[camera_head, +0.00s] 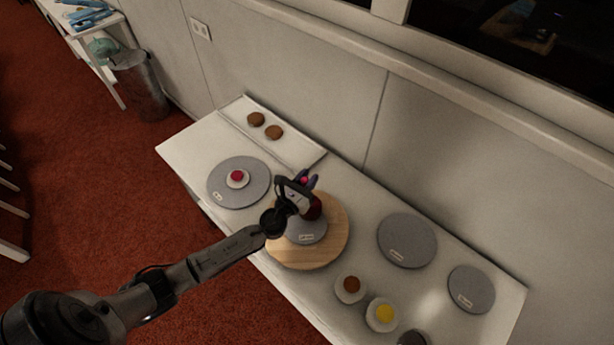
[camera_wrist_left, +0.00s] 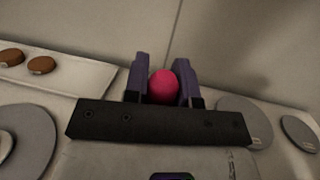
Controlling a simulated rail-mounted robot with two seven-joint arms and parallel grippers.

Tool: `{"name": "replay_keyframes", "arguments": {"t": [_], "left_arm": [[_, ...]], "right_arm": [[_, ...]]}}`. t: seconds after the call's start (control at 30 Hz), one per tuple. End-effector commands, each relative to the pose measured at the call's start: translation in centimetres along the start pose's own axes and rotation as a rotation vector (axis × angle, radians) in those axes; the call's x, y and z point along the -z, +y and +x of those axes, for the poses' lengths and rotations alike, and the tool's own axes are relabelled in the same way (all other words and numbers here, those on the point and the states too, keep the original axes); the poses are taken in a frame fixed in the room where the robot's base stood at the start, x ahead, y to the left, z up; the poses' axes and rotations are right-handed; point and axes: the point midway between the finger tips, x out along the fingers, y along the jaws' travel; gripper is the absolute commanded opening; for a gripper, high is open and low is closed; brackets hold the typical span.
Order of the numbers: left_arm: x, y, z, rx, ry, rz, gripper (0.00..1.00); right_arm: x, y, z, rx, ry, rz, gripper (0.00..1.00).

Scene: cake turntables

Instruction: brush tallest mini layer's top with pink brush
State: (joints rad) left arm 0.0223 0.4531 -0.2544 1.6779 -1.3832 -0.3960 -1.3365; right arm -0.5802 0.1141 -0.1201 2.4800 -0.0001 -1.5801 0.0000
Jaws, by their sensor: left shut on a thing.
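My left gripper (camera_head: 305,181) is shut on a pink, rounded thing, likely the pink brush (camera_wrist_left: 163,87). In the left wrist view its pink end sits between the two purple fingers (camera_wrist_left: 163,80); the rest of it is hidden. The gripper is over a grey plate (camera_head: 308,234) on a round wooden board. A dark red thing (camera_head: 314,208), perhaps a mini layer, shows just below the gripper, partly hidden by it; I cannot tell whether the brush touches it. Two brown mini layers (camera_head: 256,119) (camera_head: 274,132) lie on a white tray at the back left. My right gripper is not in view.
A grey turntable (camera_head: 222,192) at left bears a small white dish with crimson content (camera_head: 237,176). Two bare grey turntables (camera_head: 406,233) (camera_head: 472,289) stand at right. Small dishes with brown (camera_head: 351,284) and yellow (camera_head: 384,314) contents are near the front edge. A wall runs behind the table.

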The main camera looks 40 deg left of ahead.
Motion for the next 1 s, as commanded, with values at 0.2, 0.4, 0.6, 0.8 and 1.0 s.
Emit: {"name": "replay_keyframes", "arguments": {"t": [0.2,0.4,0.6,0.8,1.0], "left_arm": [[-0.4,0.0,0.1,0.0,-0.001,0.0,0.0],[-2.1,0.0,0.2,0.0,-0.001,0.0,0.0],[-4.4,0.0,0.5,0.0,-0.001,0.0,0.0],[-6.6,0.0,0.7,0.0,-0.001,0.0,0.0],[-7.1,0.0,0.8,0.0,0.0,0.0,0.0]], "right_arm": [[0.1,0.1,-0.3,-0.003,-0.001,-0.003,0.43],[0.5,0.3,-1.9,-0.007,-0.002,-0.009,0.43],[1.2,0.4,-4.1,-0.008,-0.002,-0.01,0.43],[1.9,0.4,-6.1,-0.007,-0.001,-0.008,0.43],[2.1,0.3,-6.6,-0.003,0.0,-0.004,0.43]]}}
